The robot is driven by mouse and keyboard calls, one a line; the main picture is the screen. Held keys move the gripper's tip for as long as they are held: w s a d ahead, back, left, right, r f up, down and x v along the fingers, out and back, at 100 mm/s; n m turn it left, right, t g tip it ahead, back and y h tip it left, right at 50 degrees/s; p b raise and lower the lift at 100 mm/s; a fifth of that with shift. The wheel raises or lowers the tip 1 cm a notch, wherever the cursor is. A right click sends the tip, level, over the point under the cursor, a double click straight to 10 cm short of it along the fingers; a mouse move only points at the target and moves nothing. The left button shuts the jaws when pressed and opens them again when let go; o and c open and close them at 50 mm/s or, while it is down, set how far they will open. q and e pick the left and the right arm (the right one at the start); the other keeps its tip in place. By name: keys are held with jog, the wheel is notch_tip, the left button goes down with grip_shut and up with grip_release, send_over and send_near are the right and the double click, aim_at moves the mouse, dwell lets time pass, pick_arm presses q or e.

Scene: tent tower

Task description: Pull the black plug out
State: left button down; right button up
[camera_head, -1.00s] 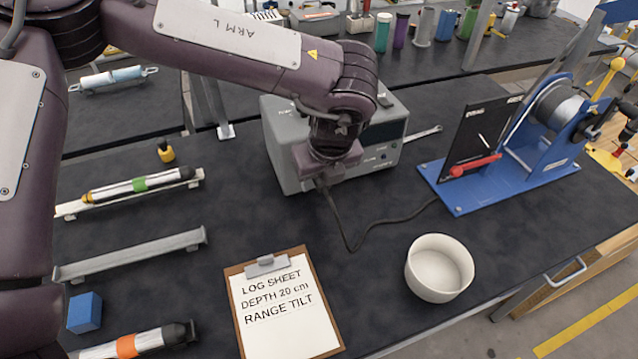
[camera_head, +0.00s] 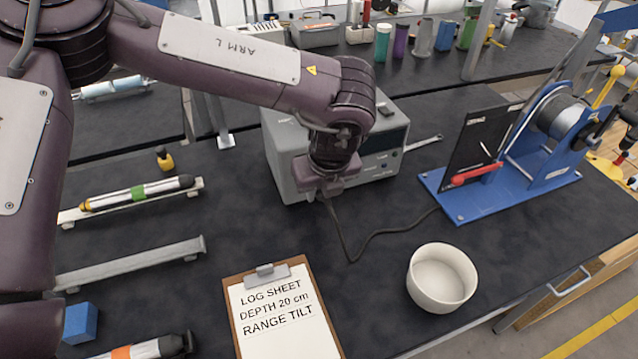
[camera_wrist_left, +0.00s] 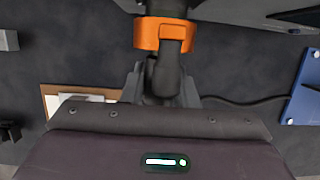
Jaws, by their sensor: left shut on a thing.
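My left gripper (camera_head: 326,190) is at the front of a grey instrument box (camera_head: 292,168), and its fingers point toward it. In the left wrist view the gripper (camera_wrist_left: 163,88) is shut on the black plug (camera_wrist_left: 165,76), between its two grey fingers. An orange band (camera_wrist_left: 163,34) wraps around the dark part just beyond the fingertips. The plug is hidden by the gripper in the head view. Its black cable (camera_head: 352,258) hangs below the gripper and runs right. I cannot tell how deep the plug sits. My right gripper is out of view.
A blue-based reel stand (camera_head: 480,205) is at the right, where the cable leads. A white bowl (camera_head: 441,297) and a log sheet clipboard (camera_head: 232,305) lie in front. Metal tubes and rails (camera_head: 130,262) are at left.

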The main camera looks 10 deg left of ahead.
aim_at(328, 202)
pick_arm(q)
jog(key=shift+s+d, duration=0.1)
jog(key=shift+s+d, duration=0.5)
jog(key=shift+s, duration=0.25)
jog(key=shift+s+d, duration=0.45)
jog(key=shift+s, duration=0.25)
